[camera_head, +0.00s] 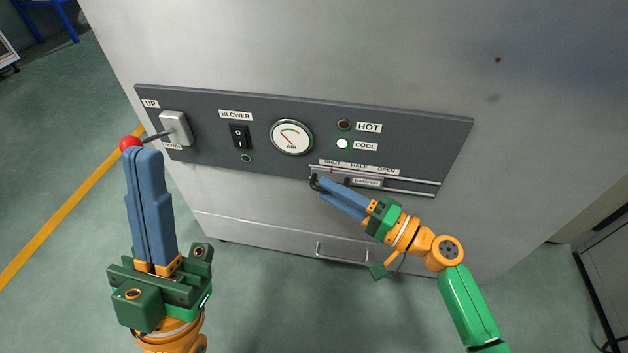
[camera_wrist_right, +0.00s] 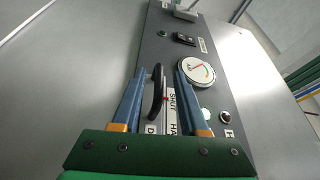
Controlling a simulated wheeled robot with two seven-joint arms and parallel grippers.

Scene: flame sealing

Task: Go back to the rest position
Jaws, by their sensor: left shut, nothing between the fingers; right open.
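My left gripper (camera_head: 146,152) is shut with nothing between its blue fingers. Its tips are at the red ball (camera_head: 130,143) of the UP lever on the left of the panel; whether they touch it I cannot tell. My right gripper (camera_head: 318,186) is open at the left end of the damper slide. The dark damper handle (camera_wrist_right: 154,92) stands between its spread fingers in the right wrist view, near the SHUT mark. The control panel (camera_head: 300,104) is dark grey, on a grey metal cabinet.
The panel carries a blower switch (camera_head: 240,136), an air gauge (camera_head: 291,137), an unlit HOT lamp (camera_head: 344,124) and a lit COOL lamp (camera_head: 342,143). A drawer handle (camera_head: 342,256) juts out below. Green floor with a yellow line (camera_head: 62,218) lies open at the left.

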